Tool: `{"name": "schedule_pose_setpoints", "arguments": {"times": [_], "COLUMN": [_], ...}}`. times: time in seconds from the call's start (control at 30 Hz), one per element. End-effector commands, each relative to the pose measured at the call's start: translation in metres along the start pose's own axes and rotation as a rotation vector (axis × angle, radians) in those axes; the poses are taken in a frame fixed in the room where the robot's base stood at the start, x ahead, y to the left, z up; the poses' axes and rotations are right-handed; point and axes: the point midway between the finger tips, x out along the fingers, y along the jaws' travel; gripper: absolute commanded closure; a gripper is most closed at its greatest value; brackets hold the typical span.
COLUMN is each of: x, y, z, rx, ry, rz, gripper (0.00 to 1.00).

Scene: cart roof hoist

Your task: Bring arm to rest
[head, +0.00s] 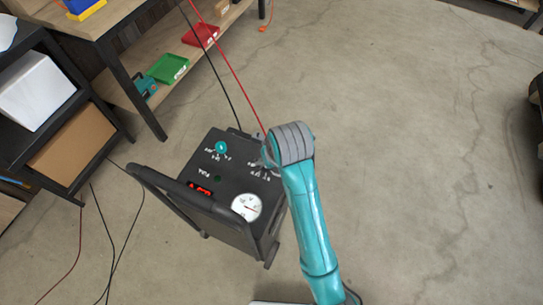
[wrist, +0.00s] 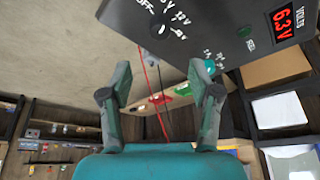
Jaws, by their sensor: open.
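My gripper (wrist: 163,78) is open in the wrist view, with no object between its fingers. In the head view it is mostly hidden behind my teal arm at the right edge of the cart's panel. The black cart (head: 224,160) stands on the floor with a teal knob (head: 221,147), a red display (head: 199,188) and a round white gauge (head: 246,207) on top. I cannot tell whether a finger touches the panel.
A red cable (head: 229,65) and a black cable (head: 209,55) run up from the cart. A workbench (head: 110,15) with a green tray (head: 167,68) and a red tray (head: 200,35) stands behind. A shelf with boxes (head: 36,92) is left. The floor at right is clear.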

Motion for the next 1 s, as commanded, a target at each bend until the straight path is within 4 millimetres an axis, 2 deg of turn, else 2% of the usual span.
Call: {"name": "schedule_pose_setpoints", "arguments": {"times": [0.3,0.47,0.7,0.83,1.0], "x": [0.001,0.013,0.041,0.048,0.045], "y": [0.000,0.008,0.030,0.041,0.050], "z": [0.001,0.019,0.081,0.116,0.163], "rx": [0.001,0.019,0.079,0.112,0.152], "ry": [0.001,0.028,0.144,0.213,0.302], "rz": [0.000,0.009,0.044,0.067,0.099], "gripper": [0.38,0.38,0.38,0.38,0.38]}}
